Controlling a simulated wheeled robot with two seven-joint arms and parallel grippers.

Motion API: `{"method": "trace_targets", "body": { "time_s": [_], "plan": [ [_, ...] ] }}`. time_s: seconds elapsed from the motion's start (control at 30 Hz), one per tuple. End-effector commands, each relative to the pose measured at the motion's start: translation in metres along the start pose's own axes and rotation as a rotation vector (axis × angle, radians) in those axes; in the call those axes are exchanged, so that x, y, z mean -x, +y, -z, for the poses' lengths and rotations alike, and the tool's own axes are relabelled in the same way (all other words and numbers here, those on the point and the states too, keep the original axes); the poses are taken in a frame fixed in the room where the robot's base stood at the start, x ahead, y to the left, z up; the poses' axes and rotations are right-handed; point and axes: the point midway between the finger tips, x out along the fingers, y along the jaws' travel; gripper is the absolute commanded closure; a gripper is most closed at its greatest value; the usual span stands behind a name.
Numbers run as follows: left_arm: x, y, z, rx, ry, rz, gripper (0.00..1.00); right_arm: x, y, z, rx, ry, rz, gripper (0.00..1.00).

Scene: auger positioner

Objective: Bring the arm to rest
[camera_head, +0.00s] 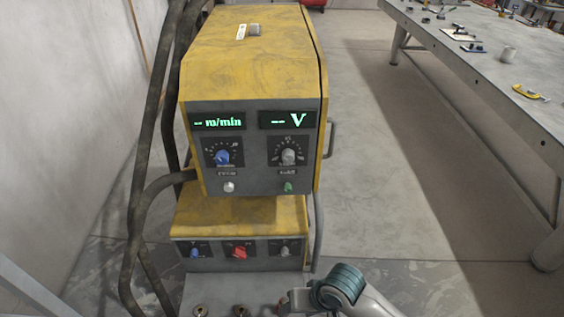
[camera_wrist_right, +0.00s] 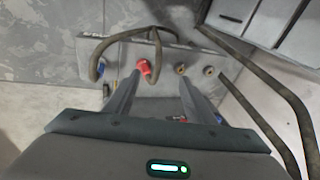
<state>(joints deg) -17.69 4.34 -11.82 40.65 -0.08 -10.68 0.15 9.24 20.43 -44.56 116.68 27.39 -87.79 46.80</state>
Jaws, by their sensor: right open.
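My right arm (camera_head: 345,287), with its teal joint, shows at the bottom of the head view, in front of the welding machine's base. Its gripper is not clearly visible there. In the right wrist view my right gripper (camera_wrist_right: 160,82) has its two fingers spread apart with nothing held between them. A red connector (camera_wrist_right: 143,68) on a grey panel shows beyond the fingers, close to the left fingertip; I cannot tell the gap in depth. My left gripper is not in view.
A yellow and grey welding machine (camera_head: 255,65) with lit displays stands ahead on a lower yellow unit (camera_head: 240,218). Thick dark hoses (camera_head: 140,190) hang at its left. A metal workbench (camera_head: 480,60) with tools stands at right. Open floor (camera_head: 385,150) lies between.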

Motion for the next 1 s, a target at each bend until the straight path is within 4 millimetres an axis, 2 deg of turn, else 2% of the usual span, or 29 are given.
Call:
{"method": "trace_targets", "body": {
  "time_s": [0.1, 0.27, 0.6, 1.0],
  "plan": [
    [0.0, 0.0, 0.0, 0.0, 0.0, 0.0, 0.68, 0.01, 0.0, -0.017, 0.031, 0.045, 0.023, 0.5],
    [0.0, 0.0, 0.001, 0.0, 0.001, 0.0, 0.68, 0.026, 0.018, -0.037, 0.064, 0.107, 0.004, 0.5],
    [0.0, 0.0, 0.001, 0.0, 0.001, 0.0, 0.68, 0.063, 0.086, -0.092, 0.1, 0.161, -0.148, 0.5],
    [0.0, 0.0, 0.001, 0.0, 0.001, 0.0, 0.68, 0.094, 0.137, -0.14, 0.12, 0.137, -0.288, 0.5]
  ]
}}
